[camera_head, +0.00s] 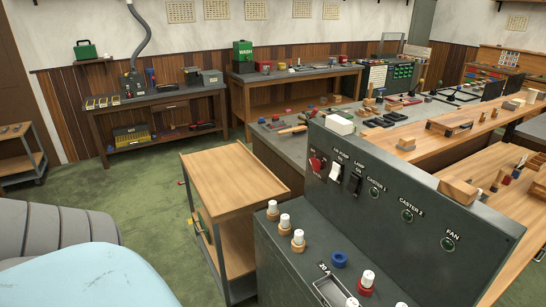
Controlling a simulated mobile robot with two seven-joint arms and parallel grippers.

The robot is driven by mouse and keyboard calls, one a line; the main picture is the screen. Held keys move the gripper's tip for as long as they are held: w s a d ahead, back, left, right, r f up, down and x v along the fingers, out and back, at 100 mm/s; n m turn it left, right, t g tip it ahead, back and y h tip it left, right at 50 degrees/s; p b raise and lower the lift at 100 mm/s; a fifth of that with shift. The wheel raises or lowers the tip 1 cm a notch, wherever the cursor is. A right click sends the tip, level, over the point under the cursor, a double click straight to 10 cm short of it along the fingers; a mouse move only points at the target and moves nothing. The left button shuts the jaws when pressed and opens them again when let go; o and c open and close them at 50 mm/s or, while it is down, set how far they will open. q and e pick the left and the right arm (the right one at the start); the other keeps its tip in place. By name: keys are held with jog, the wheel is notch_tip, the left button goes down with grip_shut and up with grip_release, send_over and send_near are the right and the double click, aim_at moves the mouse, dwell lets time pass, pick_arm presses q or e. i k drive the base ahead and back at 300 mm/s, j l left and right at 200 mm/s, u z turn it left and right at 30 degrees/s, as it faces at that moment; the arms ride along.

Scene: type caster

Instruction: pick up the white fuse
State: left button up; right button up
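Several small white-topped pieces that look like fuses stand on the dark grey control cabinet (300,278) at the lower middle. Three of them, a rear white fuse (272,207), a middle white fuse (284,221) and a front white fuse (298,238), stand in a row on tan bases at its left edge. Another white fuse (368,277) stands in a red base. More white tops are cut off by the bottom edge. An empty-looking blue ring (339,259) sits between them. I cannot tell which one the task means. Neither gripper is in view.
The cabinet's raised panel (420,212) carries switches and green lamps behind the fuses. A wooden cart (233,181) stands close to its left. Cluttered workbenches (155,98) line the back and right. Green floor (145,205) is open at the left.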

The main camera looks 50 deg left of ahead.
aim_at(284, 217)
jog(key=u, duration=1.5)
jog(key=i+j+z, duration=0.1)
jog(key=z, duration=0.25)
jog(key=j+z, duration=0.1)
jog(key=z, duration=0.2)
jog(key=i+j+z, duration=0.15)
jog(key=j, duration=0.2)
jog(key=i+j+z, duration=0.2)
jog(key=j, duration=0.15)
jog(key=j+z, duration=0.15)
jog(key=j, duration=0.2)
jog(key=i+j, duration=0.1)
jog(key=j, duration=0.45)
jog(key=i+j+z, duration=0.1)
jog(key=j, duration=0.45)
